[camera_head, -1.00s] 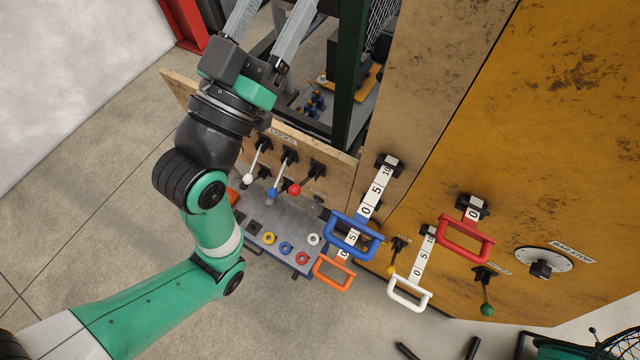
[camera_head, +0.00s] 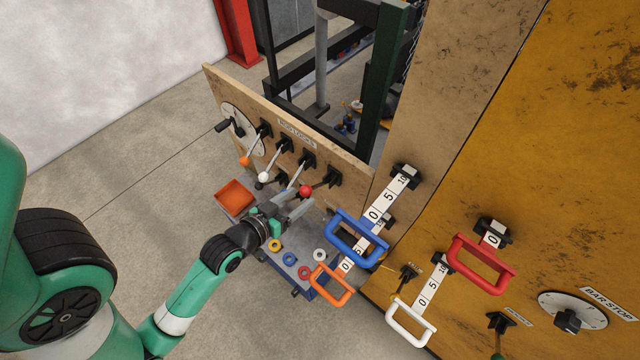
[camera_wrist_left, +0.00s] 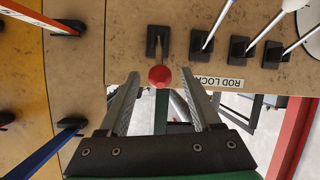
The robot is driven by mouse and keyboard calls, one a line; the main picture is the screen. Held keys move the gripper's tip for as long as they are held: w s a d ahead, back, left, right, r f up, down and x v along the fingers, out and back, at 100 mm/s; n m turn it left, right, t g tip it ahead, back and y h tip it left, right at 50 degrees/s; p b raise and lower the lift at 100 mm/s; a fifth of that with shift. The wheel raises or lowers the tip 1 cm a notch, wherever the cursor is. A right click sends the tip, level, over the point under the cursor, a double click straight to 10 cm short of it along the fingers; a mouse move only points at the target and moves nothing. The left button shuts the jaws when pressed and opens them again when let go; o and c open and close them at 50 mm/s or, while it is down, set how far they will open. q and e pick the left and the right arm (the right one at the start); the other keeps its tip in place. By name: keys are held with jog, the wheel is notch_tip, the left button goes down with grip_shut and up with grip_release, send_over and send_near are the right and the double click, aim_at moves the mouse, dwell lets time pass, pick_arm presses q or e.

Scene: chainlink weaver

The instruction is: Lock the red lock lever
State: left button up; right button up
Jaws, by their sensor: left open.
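The red lock lever has a round red knob (camera_head: 306,190) and a black bracket on the tan panel. It is the rightmost lever of the ROD LOCKS row in the head view. In the left wrist view the red knob (camera_wrist_left: 160,77) faces the camera near the fingertips, with its bracket (camera_wrist_left: 158,42) beyond. My left gripper (camera_head: 300,199) is open at this lever. The left wrist view shows its two fingers (camera_wrist_left: 158,84) apart, one on each side of the knob, with gaps between. I cannot tell how deep the knob sits between them. My right gripper is not in view.
Orange (camera_head: 245,161) and white (camera_head: 264,177) lever knobs stand left of the gripper; the blue one is mostly hidden. A blue handle (camera_head: 357,240) juts out close on the right. Below is a grey table with coloured rings (camera_head: 289,259) and an orange bin (camera_head: 235,198).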

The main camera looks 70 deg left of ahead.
aim_at(318, 186)
pick_arm(q)
jog(key=x, duration=0.9)
jog(key=shift+w, duration=0.1)
grip_shut()
dwell(1.0)
